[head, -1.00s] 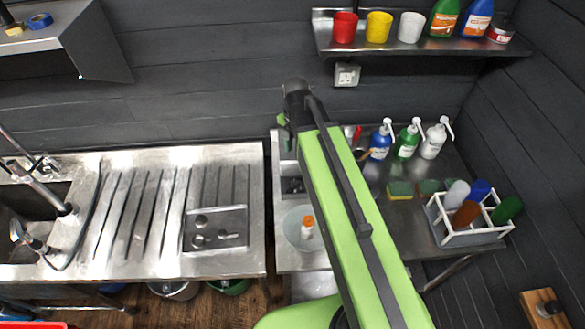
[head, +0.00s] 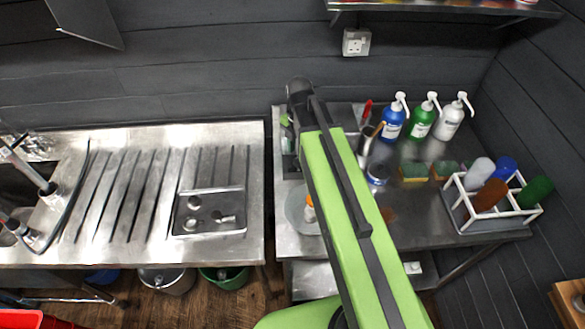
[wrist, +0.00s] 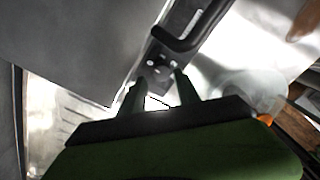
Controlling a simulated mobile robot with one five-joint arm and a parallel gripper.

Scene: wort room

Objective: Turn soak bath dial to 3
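A narrow steel unit (head: 291,165), perhaps the soak bath, stands at the left end of the right-hand counter, partly hidden by my green arm. In the wrist view a small dark fitting (wrist: 164,66) with pale spots sits on a steel strip, under a black bar-like handle (wrist: 190,38). It may be the dial, but I cannot read a number or pointer on it. My gripper (wrist: 158,82) has its two dark fingers apart just before this fitting, with nothing seen between them. I cannot tell whether they touch it. In the head view the fingers are hidden.
A clear round bowl (head: 297,213) with an orange-capped bottle (head: 310,208) is near the unit. Pump bottles (head: 420,121), sponges (head: 413,172) and a white rack (head: 472,214) stand on the right. A drainboard (head: 120,225) with a small metal tray (head: 211,232) is on the left.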

